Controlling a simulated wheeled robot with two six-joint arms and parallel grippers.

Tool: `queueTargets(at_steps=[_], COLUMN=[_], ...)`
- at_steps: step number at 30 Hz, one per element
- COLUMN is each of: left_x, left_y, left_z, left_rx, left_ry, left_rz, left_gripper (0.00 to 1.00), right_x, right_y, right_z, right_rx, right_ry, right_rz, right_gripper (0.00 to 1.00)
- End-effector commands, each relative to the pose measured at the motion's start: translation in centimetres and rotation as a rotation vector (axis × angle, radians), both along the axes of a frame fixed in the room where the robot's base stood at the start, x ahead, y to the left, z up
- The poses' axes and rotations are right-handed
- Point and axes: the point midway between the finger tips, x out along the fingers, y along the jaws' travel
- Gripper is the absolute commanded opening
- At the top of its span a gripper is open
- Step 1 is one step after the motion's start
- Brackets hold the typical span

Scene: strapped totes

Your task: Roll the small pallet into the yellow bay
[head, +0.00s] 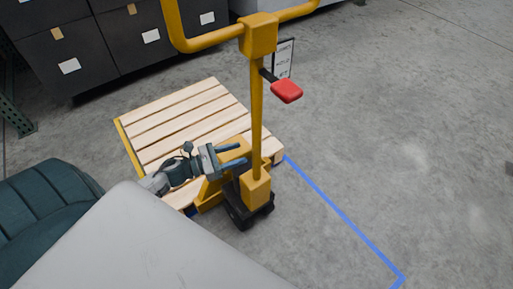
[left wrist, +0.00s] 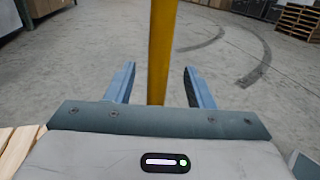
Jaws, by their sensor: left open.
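The small wooden pallet (head: 185,112) lies on the concrete floor, with the yellow pallet jack at its near right side. The jack's upright yellow post (head: 256,120) rises to a looped handle (head: 205,41) with a red lever (head: 287,91). A yellow strip (head: 130,150) runs along the pallet's left edge; I cannot tell whether it bounds the yellow bay. My left gripper (head: 243,155) is open, its fingers pointing at the post. In the left wrist view the post (left wrist: 162,50) shows in the gap between the fingers; contact cannot be told. My right gripper is not in view.
Dark cabinets or bins (head: 65,60) with paper labels stand behind the pallet. A blue floor line (head: 345,215) runs from the pallet's right corner to the lower right. The floor to the right is clear. Stacked pallets (left wrist: 298,20) stand far off in the left wrist view.

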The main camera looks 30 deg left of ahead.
Motion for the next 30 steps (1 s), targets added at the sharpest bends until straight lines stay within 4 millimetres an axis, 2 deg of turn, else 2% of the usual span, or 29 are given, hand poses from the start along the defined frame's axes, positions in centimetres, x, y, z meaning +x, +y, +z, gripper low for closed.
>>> queueTargets(at_steps=[6,12,24,26,30], left_x=[3.3,5.3,5.9,5.9,5.9], left_y=[-2.5,-4.0,-4.5,-4.5,-4.5], left_z=[0.3,0.2,0.0,0.0,0.0], left_rx=[-0.005,-0.004,-0.003,-0.003,-0.003], left_ry=[-0.002,0.001,0.003,0.003,0.003], left_rz=[0.004,0.003,0.002,0.002,0.002], left_gripper=[0.48,0.48,0.48,0.38,0.11], right_x=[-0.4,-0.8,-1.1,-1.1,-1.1], right_y=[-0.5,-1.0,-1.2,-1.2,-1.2], right_z=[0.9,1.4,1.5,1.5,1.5], right_rx=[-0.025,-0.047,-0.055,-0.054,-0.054], right_ry=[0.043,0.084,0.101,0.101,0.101], right_rz=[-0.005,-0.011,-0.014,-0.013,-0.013], right_gripper=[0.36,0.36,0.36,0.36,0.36])
